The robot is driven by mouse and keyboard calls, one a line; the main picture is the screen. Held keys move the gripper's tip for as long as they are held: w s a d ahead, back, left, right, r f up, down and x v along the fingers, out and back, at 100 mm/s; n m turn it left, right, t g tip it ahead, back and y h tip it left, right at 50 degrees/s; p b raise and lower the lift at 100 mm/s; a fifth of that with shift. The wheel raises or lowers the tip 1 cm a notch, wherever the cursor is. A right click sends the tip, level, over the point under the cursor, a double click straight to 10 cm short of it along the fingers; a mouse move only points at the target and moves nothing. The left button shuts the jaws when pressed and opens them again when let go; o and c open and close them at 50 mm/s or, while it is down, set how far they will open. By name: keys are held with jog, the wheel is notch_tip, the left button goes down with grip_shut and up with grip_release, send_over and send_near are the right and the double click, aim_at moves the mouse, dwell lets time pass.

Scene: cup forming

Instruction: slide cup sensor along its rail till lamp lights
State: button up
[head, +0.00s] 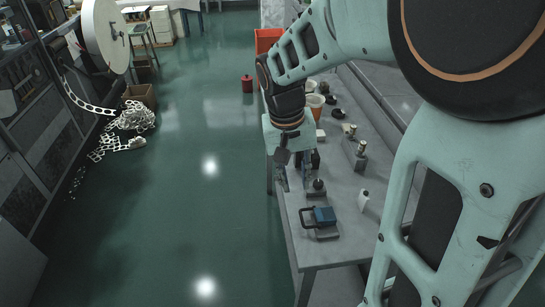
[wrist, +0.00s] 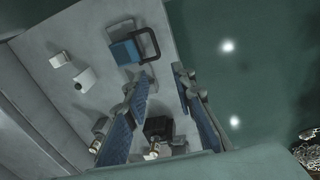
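My gripper (head: 296,183) points down over the near part of the grey bench. In the wrist view my gripper (wrist: 160,80) has its two blue-padded fingers apart, with nothing held between the tips. I cannot tell for sure which part is the cup sensor. A blue block with a dark loop handle (head: 324,216) sits on a flat base near the bench's front end. It also shows beyond the fingertips in the wrist view as the blue block (wrist: 126,52). A small dark knobbed piece (head: 317,187) stands close to the gripper. No rail or lit lamp can be made out.
Brass-topped fittings (head: 360,149) and cups (head: 315,101) stand farther back on the bench (head: 345,240).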

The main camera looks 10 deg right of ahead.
aim_at(301, 216)
jog(key=f, duration=0.3)
jog(key=d+f, duration=0.1)
jog(key=f, duration=0.3)
jog(key=s+f, duration=0.1)
jog(key=f, duration=0.3)
jog(key=shift+d+b, duration=0.4)
jog(key=shift+r, duration=0.1)
grip_shut()
jog(key=shift+s, duration=0.1)
